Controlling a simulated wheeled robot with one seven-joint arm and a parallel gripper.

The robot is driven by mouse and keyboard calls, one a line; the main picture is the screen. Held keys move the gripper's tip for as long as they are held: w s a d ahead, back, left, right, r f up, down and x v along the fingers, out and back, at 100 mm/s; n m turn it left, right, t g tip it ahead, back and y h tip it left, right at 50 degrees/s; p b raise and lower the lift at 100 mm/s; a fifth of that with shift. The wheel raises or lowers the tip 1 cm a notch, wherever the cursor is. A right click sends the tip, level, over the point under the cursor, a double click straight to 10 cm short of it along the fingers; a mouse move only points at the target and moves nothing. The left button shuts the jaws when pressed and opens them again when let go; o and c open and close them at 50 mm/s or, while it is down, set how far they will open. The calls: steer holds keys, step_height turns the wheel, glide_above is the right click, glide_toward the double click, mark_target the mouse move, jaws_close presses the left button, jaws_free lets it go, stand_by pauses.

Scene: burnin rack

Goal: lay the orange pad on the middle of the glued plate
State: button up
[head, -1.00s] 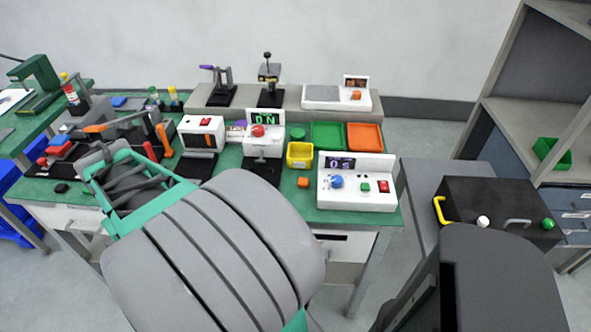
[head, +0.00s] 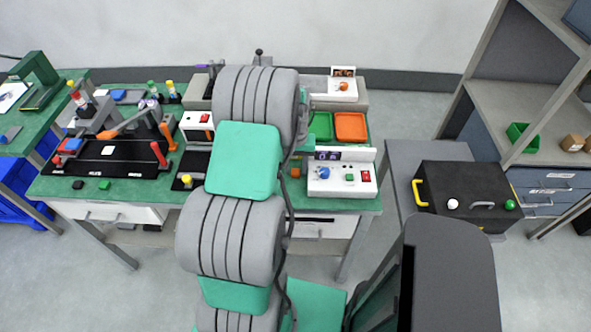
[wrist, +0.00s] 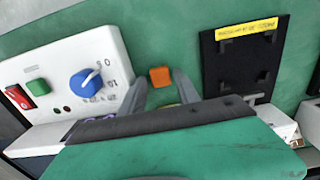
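The small orange pad (head: 296,172) lies on the green bench, just left of the white box with the blue knob. In the wrist view the pad (wrist: 160,77) shows beyond and between the fingertips of my gripper (wrist: 166,82). The fingers are apart, and I see nothing held between them. I cannot tell how high they are above the pad. A black plate with a yellow label (wrist: 240,62) lies to the right in the wrist view. I cannot tell whether it is the glued plate. My arm hides the middle of the bench in the head view.
The white box with blue knob (head: 338,178) stands close beside the pad; it also shows in the wrist view (wrist: 70,80). Green (head: 320,125) and orange (head: 350,127) trays lie behind it. A black box with a yellow handle (head: 462,190) stands on the grey side table.

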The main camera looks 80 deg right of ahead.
steer(key=shift+f, duration=0.55)
steer(key=shift+c, duration=0.5)
jaws_close()
steer(key=shift+r, duration=0.1)
